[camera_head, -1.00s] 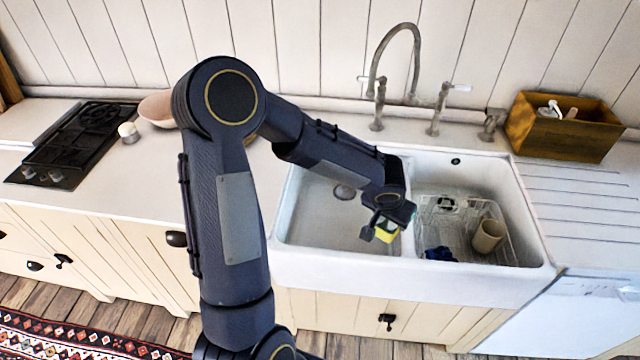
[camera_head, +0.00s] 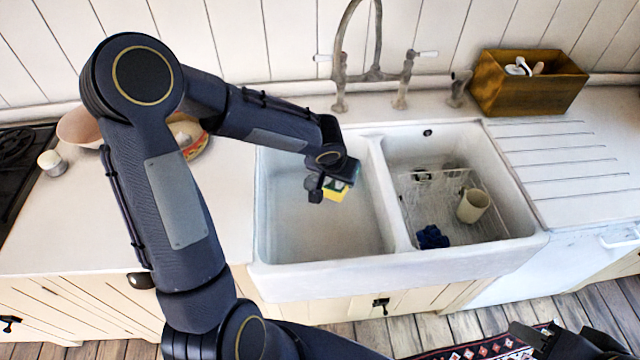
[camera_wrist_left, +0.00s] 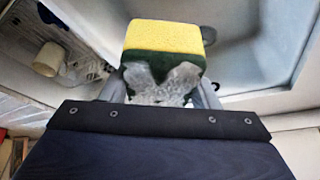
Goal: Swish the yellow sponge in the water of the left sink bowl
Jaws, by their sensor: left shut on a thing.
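The sponge (camera_head: 337,193), yellow with a dark green layer, is in my left gripper (camera_head: 326,188), over the left sink bowl (camera_head: 300,230). In the left wrist view the sponge (camera_wrist_left: 163,38) sticks out past the left gripper's fingers (camera_wrist_left: 160,84), which are shut on its green side. The sponge looks above the bowl floor. I cannot make out a water surface or tell whether the sponge touches water. My right gripper (camera_head: 560,340) is at the bottom right, partly cut off by the frame edge, in front of the sink cabinets; its opening is unclear.
The right bowl (camera_head: 410,160) holds a wire rack, a beige cup (camera_head: 473,206) and a dark blue item (camera_head: 432,237). A divider (camera_head: 385,195) separates the bowls. A tall tap (camera_head: 345,65) stands behind. A wooden box (camera_head: 527,85) sits on the right counter.

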